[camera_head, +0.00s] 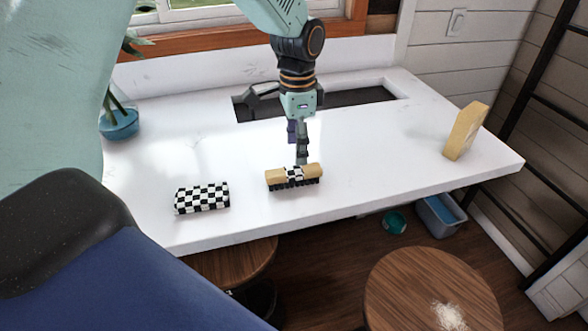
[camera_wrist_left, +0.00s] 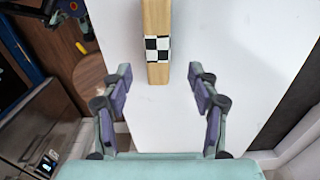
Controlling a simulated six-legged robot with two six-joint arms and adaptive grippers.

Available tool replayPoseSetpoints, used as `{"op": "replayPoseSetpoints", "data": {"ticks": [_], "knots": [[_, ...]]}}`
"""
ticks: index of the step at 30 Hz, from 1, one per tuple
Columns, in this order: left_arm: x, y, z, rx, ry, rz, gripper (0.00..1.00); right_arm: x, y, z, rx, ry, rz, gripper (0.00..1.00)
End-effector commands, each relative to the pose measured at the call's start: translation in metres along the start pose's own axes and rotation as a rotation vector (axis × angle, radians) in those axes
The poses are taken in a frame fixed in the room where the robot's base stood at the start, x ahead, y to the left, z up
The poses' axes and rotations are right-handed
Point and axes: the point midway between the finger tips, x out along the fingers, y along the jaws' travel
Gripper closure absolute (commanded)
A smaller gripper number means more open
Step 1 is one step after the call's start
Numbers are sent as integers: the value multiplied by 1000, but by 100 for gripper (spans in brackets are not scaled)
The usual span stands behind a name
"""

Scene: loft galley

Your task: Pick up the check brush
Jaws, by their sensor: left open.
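The check brush (camera_head: 279,180) lies on the white counter, with a pale wooden back, dark bristles underneath and a black-and-white checked band around its middle. In the left wrist view the brush (camera_wrist_left: 157,68) runs up to the top edge, and its near end lies just ahead of and between the open fingertips. My left gripper (camera_head: 299,150) points down just above and behind the brush in the head view. In the wrist view the left gripper (camera_wrist_left: 160,73) is open with nothing between its fingers. My right gripper is not in view.
A black-and-white checked block (camera_head: 202,198) lies left of the brush. A yellow block (camera_head: 465,131) stands at the counter's right. A blue pot (camera_head: 119,125) is at the left. The white counter (camera_head: 370,160) is clear right of the brush. Wooden stools (camera_head: 410,290) stand in front.

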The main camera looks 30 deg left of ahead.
Motion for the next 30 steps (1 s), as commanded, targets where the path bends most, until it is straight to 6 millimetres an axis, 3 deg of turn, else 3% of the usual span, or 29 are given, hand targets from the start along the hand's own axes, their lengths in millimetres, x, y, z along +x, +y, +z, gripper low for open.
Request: {"op": "replayPoseSetpoints", "data": {"ticks": [11, 21, 30], "knots": [[32, 6, 3, 0, -3, 2, 40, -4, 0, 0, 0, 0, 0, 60], [75, 6, 4, 0, -2, 0, 40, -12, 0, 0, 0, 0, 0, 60], [78, 3, 3, 0, 0, -1, 41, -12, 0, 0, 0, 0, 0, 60]]}}
